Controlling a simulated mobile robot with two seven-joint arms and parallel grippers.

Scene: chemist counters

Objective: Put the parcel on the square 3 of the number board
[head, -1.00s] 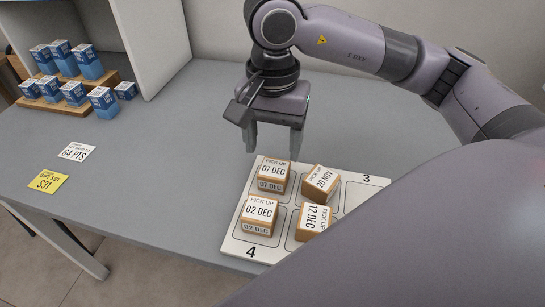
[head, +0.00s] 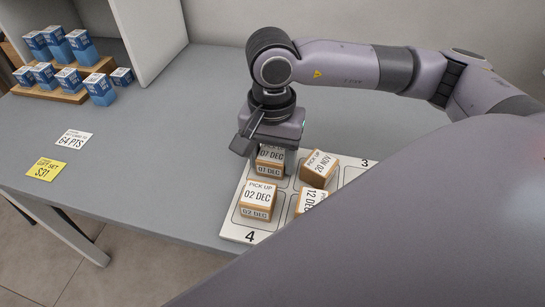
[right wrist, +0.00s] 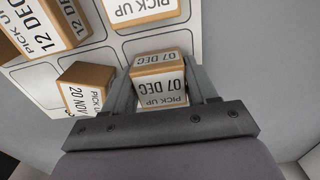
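The number board (head: 232,226) is white and lies on the grey counter, with several parcels on it. The 07 DEC parcel (head: 269,169) stands at its far left; it also shows in the right wrist view (right wrist: 159,82). My right gripper (head: 271,163) points down over this parcel. In the right wrist view its fingers (right wrist: 160,88) are spread, one on each side of the parcel; contact is not clear. The far right square, marked 3 (head: 353,175), looks bare where visible. My left gripper is out of view.
The 02 DEC parcel (head: 258,203), 20 NOV parcel (head: 318,170) and 12 DEC parcel (head: 310,198) stand close by on the board. Blue boxes on a wooden stand (head: 52,92) and price cards (head: 46,169) are at the left. My own grey body hides the board's near right.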

